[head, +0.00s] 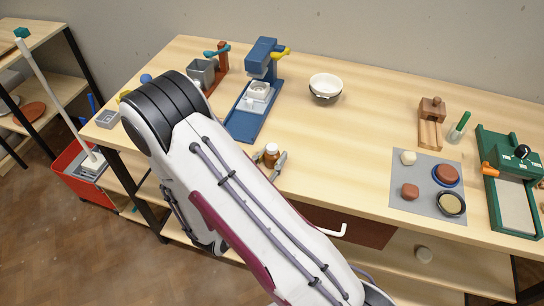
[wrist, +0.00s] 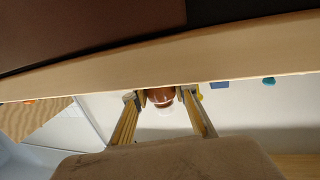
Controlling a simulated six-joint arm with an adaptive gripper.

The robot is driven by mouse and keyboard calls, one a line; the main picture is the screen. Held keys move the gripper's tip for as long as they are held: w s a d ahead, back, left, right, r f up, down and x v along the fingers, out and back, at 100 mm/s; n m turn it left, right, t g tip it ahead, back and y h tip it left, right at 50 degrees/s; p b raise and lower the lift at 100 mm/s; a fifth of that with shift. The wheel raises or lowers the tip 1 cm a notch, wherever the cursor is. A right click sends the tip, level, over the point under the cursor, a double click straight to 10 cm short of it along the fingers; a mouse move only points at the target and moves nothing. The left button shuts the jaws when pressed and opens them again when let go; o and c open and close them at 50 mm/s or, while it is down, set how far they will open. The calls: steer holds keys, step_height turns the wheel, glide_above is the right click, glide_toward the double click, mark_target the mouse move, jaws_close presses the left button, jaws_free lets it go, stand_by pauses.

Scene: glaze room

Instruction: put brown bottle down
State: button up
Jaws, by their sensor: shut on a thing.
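The brown bottle (head: 271,155) is small, with a pale cap, and looks upright near the front edge of the wooden table (head: 345,150). My gripper (head: 270,159) has one finger on each side of it and is shut on it. In the wrist view the brown bottle (wrist: 161,97) shows between the two fingertips of my gripper (wrist: 162,95), partly hidden by the table's edge (wrist: 90,80). I cannot tell whether its base touches the tabletop.
A blue press (head: 262,70) stands behind the bottle, and a white bowl (head: 326,85) behind it to the right. A grey mat (head: 425,203) with several small things and a green device (head: 500,185) lie at right. The tabletop between bottle and mat is clear.

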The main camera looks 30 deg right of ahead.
mark_target(269, 164)
steer(key=shift+f, duration=0.2)
steer(key=o, duration=1.1)
steer(key=shift+s+a, duration=0.1)
steer(key=shift+a, duration=0.1)
steer(key=shift+v, duration=3.7)
steer(key=shift+f, duration=0.1)
steer(key=shift+c, duration=0.4)
